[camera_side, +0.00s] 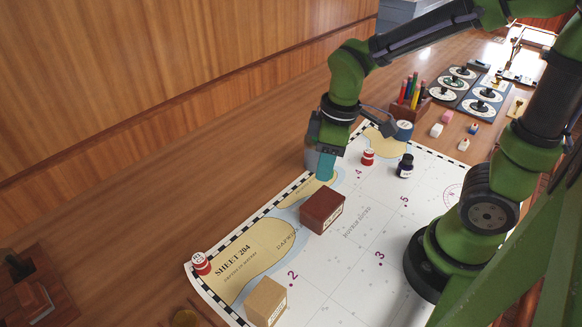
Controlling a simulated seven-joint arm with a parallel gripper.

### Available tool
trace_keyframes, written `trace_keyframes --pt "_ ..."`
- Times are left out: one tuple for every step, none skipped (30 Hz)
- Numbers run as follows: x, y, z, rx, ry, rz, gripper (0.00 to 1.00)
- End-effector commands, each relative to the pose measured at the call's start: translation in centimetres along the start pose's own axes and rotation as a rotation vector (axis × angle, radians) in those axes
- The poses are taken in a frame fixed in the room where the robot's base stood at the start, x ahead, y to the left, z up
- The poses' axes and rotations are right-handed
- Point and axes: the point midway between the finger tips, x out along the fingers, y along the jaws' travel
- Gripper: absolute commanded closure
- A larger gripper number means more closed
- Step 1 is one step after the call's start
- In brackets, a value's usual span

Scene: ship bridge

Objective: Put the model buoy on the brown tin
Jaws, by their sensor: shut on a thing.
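My gripper (325,163) points down above the far left edge of the chart. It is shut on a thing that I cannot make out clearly. A small red-and-white piece (368,156) stands on the chart right of the gripper, and another (201,263) stands at the near left corner. I cannot tell which piece is the model buoy.
A tan box (266,302) sits near the chart's front edge. A dark ink bottle (405,166) and a blue round piece (403,130) stand right of the gripper. A pencil holder (412,103) stands behind. The chart's middle right is clear.

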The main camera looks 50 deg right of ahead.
Motion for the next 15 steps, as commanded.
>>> trace_keyframes --pt "1.0 -0.1 0.4 -0.002 -0.007 -0.002 0.94" --pt "1.5 -0.1 0.5 -0.003 -0.008 -0.003 0.94" --pt "2.2 -0.1 0.6 -0.003 -0.007 -0.004 0.94" --pt "2.5 -0.1 0.6 -0.004 -0.006 -0.003 0.94" --pt "2.9 -0.1 0.7 -0.004 -0.006 -0.003 0.94" --pt "3.3 -0.1 0.7 -0.003 -0.006 -0.003 0.94" --pt "3.5 -0.1 0.7 -0.003 -0.005 -0.003 0.94" --pt "3.8 -0.1 0.7 -0.003 -0.005 -0.003 0.94" --pt "4.3 -0.1 0.8 -0.004 -0.006 -0.003 0.94" --pt "4.7 -0.1 0.8 -0.004 -0.006 -0.003 0.94" --pt "5.2 -0.1 0.9 -0.004 -0.006 -0.003 0.94" --pt "5.9 -0.1 1.0 -0.004 -0.008 -0.004 0.94" --pt "6.3 -0.1 1.1 -0.004 -0.008 -0.004 0.94" --pt "6.7 -0.1 1.1 -0.004 -0.007 -0.004 0.94" --pt "7.1 -0.1 1.1 -0.004 -0.005 -0.003 0.94"
